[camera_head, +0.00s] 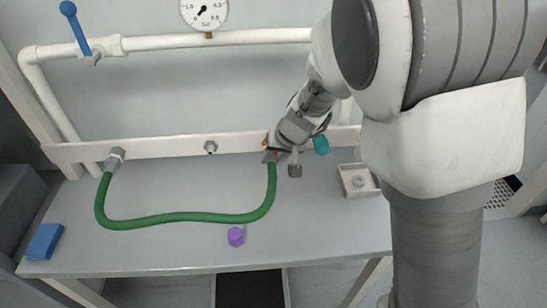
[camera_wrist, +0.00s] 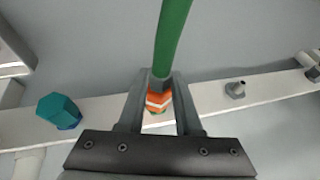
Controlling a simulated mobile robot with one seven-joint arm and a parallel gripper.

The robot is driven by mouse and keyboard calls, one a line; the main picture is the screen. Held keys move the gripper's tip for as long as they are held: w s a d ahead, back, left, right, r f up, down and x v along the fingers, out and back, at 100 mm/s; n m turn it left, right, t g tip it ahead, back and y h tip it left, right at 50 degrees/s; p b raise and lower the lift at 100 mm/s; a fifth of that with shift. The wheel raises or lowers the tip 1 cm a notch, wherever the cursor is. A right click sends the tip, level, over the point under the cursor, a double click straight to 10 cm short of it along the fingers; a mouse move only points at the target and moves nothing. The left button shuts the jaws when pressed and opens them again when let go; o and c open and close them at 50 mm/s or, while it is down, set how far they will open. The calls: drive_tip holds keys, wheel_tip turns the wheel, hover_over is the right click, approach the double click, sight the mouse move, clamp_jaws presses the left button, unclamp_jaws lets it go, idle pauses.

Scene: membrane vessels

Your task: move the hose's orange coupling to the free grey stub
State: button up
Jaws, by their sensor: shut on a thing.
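The green hose (camera_head: 180,217) runs across the bench from a grey fitting (camera_head: 115,158) at the left of the white rail to my gripper (camera_head: 270,157). In the wrist view my gripper (camera_wrist: 158,100) is shut on the orange coupling (camera_wrist: 158,97), which has a pale band, with the hose (camera_wrist: 172,35) rising from it. The coupling is in front of the rail; I cannot tell whether it sits on a stub behind it. The free grey stub (camera_head: 210,147) is on the rail left of my gripper; in the wrist view it shows right of it (camera_wrist: 236,89).
A teal cap (camera_head: 321,145) is on the rail right of my gripper. A white tray (camera_head: 358,192) holds a small grey part. A purple piece (camera_head: 236,236) and a blue block (camera_head: 44,242) lie on the bench (camera_head: 160,262). A blue-handled valve (camera_head: 76,28) and gauge (camera_head: 204,12) are above.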

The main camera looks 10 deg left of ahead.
clamp_jaws()
drive_tip(key=shift+s+d+b, duration=0.2)
drive_tip(key=shift+s, duration=0.7)
drive_tip(key=shift+s+d+b, duration=0.15)
drive_tip(key=shift+s+d, duration=0.1)
drive_tip(key=shift+s, duration=0.65)
drive_tip(key=shift+s+d+b, duration=0.2)
drive_tip(key=shift+s, duration=0.7)
